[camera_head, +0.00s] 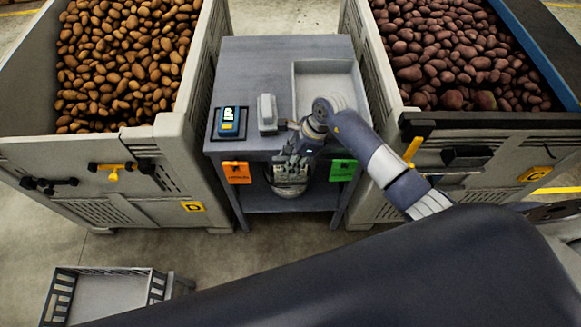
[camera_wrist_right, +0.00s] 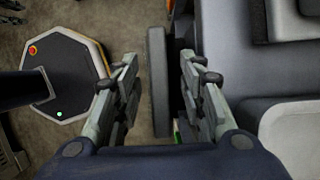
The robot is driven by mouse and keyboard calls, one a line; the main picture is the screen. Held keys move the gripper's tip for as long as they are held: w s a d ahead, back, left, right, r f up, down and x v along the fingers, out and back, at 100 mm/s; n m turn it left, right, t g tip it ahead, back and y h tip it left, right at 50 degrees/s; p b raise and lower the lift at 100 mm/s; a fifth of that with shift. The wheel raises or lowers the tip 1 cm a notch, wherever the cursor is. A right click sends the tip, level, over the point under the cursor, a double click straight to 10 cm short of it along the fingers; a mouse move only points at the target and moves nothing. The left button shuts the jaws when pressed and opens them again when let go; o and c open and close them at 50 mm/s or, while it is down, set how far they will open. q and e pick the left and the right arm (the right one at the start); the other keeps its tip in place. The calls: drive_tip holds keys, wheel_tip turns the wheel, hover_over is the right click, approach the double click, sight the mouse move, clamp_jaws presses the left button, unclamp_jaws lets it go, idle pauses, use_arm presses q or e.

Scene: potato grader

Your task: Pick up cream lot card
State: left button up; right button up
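I cannot make out a cream lot card in either view. An orange card (camera_head: 236,172) and a green card (camera_head: 343,170) hang on the front edge of the grey table (camera_head: 262,62). My right gripper (camera_head: 289,162) is at that front edge between the two cards and hides the part behind it. In the right wrist view its two fingers (camera_wrist_right: 160,82) are apart. A dark grey upright slab (camera_wrist_right: 158,85) shows between them, with a gap to the left finger. I cannot tell what the slab is. My left gripper is not in view.
On the table are a blue device with a lit screen (camera_head: 229,121), a grey block (camera_head: 267,113) and a pale tray (camera_head: 311,75). Potato crates stand left (camera_head: 172,135) and right (camera_head: 392,100). An empty grey crate (camera_head: 62,290) sits on the floor at lower left.

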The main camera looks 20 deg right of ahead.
drive_tip(key=shift+f, duration=0.1)
idle(0.3)
clamp_jaws()
